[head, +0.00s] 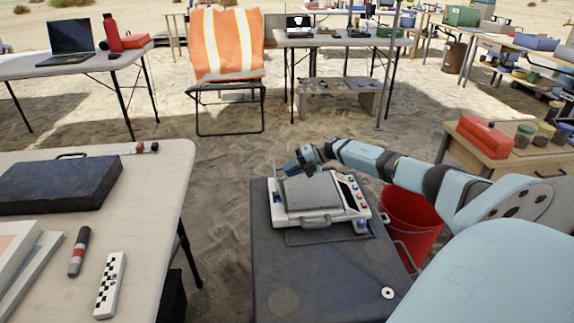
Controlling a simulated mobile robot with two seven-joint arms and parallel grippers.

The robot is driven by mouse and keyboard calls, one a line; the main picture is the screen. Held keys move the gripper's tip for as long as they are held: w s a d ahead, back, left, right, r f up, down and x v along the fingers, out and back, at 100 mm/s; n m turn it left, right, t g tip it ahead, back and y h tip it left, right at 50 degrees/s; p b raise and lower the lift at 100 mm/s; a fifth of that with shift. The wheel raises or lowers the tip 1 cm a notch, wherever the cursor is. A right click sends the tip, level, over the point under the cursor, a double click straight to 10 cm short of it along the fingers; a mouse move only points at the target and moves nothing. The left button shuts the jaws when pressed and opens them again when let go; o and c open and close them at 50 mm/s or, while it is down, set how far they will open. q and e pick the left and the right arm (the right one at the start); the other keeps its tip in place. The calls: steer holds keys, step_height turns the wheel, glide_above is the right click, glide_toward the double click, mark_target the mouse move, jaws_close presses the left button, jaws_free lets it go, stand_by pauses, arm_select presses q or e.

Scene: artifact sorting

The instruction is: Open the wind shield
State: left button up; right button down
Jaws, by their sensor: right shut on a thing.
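A white device with a control panel (352,194) of coloured buttons on its right side stands on a dark case. A grey lid-like panel (310,191), which looks like the wind shield, covers its middle, and a grey handle (316,219) shows at its front. My right gripper (293,167) is at the back left corner of the device, reaching over from the right. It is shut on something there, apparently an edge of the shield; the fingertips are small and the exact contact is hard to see. My left gripper is out of view.
The dark case top (310,265) is mostly clear in front, with a small white ring (388,293) on it. A red bucket (412,222) stands right of it, under my arm. A white table (150,215) at left holds a dark box (62,185), a marker and a scale bar.

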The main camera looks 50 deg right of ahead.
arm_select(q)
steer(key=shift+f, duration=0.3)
arm_select(e)
steer(key=shift+d, duration=0.15)
steer(key=c, duration=1.2)
jaws_free()
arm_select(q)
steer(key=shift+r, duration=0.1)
arm_select(e)
steer(key=shift+s, duration=0.15)
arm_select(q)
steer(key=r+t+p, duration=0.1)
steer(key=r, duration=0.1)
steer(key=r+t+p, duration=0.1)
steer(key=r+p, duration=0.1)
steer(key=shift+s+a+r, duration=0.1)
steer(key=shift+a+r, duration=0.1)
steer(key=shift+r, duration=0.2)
arm_select(e)
steer(key=v, duration=1.3)
steer(key=shift+s+d, duration=0.2)
steer(key=shift+d, duration=0.1)
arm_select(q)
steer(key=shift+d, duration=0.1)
arm_select(e)
steer(key=shift+s, duration=0.1)
